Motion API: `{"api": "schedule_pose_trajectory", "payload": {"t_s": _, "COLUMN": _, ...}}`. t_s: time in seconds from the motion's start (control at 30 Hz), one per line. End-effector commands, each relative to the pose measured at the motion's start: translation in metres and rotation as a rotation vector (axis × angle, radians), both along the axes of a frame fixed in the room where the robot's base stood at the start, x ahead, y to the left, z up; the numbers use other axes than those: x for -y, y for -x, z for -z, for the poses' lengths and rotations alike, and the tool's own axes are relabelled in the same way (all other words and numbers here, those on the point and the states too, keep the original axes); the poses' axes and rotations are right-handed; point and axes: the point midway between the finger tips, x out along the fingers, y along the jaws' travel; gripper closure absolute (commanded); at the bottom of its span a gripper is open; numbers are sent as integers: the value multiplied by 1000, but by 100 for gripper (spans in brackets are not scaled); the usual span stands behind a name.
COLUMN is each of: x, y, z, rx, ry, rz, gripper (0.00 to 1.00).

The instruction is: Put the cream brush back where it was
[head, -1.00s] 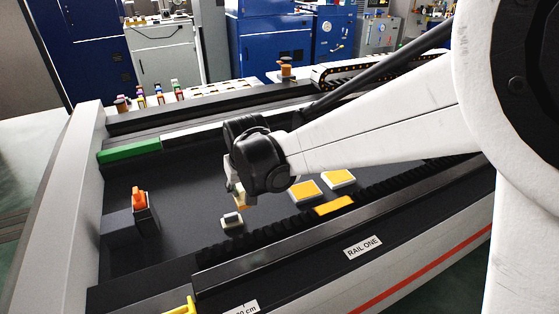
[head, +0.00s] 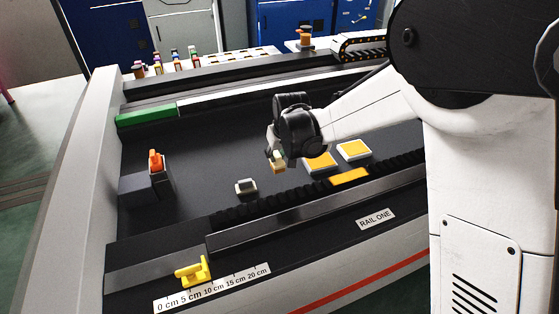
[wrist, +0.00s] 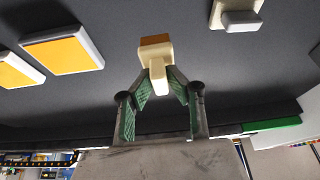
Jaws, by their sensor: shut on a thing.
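The cream brush (wrist: 157,64) is in my gripper (wrist: 159,84), with its narrow handle between the green-padded fingers and its brown-orange end pointing away from them. In the head view the brush (head: 279,162) shows small beneath the dark wrist and appears clear of the dark bed. My gripper (head: 273,156) is between a small grey-and-white block-like piece (head: 246,187) on the left and a white block with a yellow-orange top (head: 320,163) on the right. The fingertips are partly hidden in the head view.
A second yellow-topped block (head: 354,150) and a flat yellow-orange patch (head: 350,177) are to the right. An orange item (head: 156,160) stands by a dark block at left. A green bar (head: 146,116) lies along the far edge. A yellow piece (head: 192,271) sits on the near rail. The middle-left bed is clear.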

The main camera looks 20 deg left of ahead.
Motion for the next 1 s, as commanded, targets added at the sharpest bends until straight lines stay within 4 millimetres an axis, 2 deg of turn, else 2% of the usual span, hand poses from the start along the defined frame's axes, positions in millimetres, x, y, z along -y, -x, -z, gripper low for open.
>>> {"api": "schedule_pose_trajectory", "payload": {"t_s": 0.3, "x": 0, "y": 0, "z": 36, "rx": 0, "ry": 0, "rz": 0, "gripper": 100}}
{"api": "schedule_pose_trajectory", "payload": {"t_s": 0.73, "x": 0, "y": 0, "z": 44, "rx": 0, "ry": 0, "rz": 0, "gripper": 100}}
{"api": "schedule_pose_trajectory", "payload": {"t_s": 0.77, "x": 0, "y": 0, "z": 42, "rx": 0, "ry": 0, "rz": 0, "gripper": 82}}
{"api": "schedule_pose_trajectory", "payload": {"t_s": 0.8, "x": 0, "y": 0, "z": 42, "rx": 0, "ry": 0, "rz": 0, "gripper": 77}}
{"api": "schedule_pose_trajectory", "payload": {"t_s": 0.9, "x": 0, "y": 0, "z": 42, "rx": 0, "ry": 0, "rz": 0, "gripper": 67}}
{"api": "schedule_pose_trajectory", "payload": {"t_s": 1.0, "x": 0, "y": 0, "z": 42, "rx": 0, "ry": 0, "rz": 0, "gripper": 67}}
